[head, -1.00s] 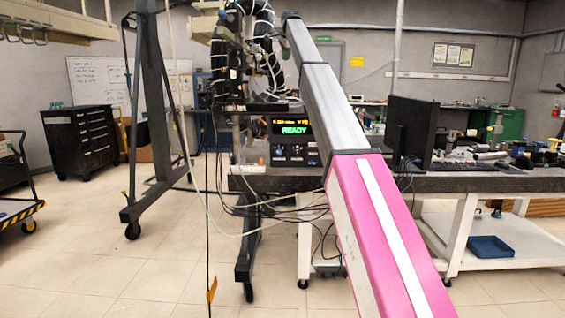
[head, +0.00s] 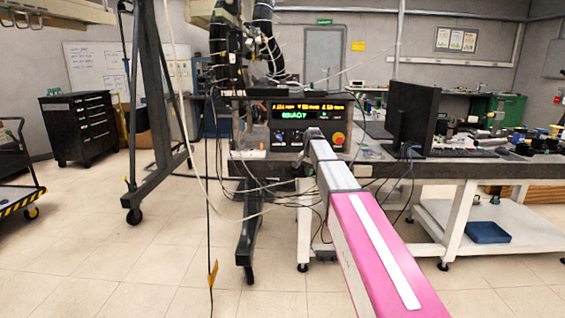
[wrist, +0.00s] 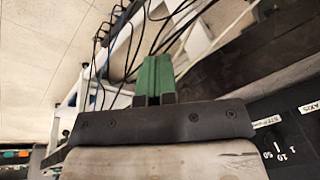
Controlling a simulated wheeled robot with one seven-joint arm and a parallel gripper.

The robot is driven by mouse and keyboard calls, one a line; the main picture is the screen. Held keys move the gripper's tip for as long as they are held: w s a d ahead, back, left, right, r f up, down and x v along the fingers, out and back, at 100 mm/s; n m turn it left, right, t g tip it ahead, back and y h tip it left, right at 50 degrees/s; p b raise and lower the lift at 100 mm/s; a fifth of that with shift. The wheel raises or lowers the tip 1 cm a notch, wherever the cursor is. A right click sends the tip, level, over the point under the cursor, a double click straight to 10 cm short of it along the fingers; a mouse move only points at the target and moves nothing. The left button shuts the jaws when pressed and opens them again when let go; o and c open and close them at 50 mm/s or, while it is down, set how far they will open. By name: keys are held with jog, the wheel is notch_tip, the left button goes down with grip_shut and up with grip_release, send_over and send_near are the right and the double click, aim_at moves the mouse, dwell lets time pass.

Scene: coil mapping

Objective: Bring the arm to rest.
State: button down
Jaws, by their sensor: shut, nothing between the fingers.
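My gripper (wrist: 155,76) shows in the wrist view as two green fingers pressed together, with nothing between them. Black cables and a white table leg lie behind the fingertips. In the head view my arm, pink and then grey, reaches forward and ends in front of the control box; the fingers cannot be made out there.
The control box (head: 297,137) with a lit display stands beyond my arm. Its labelled face (wrist: 285,140) shows close by in the wrist view. Cables hang below the dark bench (head: 480,170). A monitor (head: 411,118) stands right. Floor (head: 110,245) is clear at left.

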jog(key=s+d+f+n+g, duration=0.1)
jog(key=s+d+f+n, duration=0.1)
jog(key=s+f, duration=0.6)
jog(key=s+d+f+n+g, duration=0.1)
jog(key=s+f, duration=0.8)
jog(key=s, duration=0.9)
jog(key=s+d+f+n, duration=0.3)
jog(key=s+f, duration=0.6)
jog(key=s, duration=0.4)
jog(key=shift+d+n+g, duration=0.35)
jog(key=shift+n+g, duration=0.05)
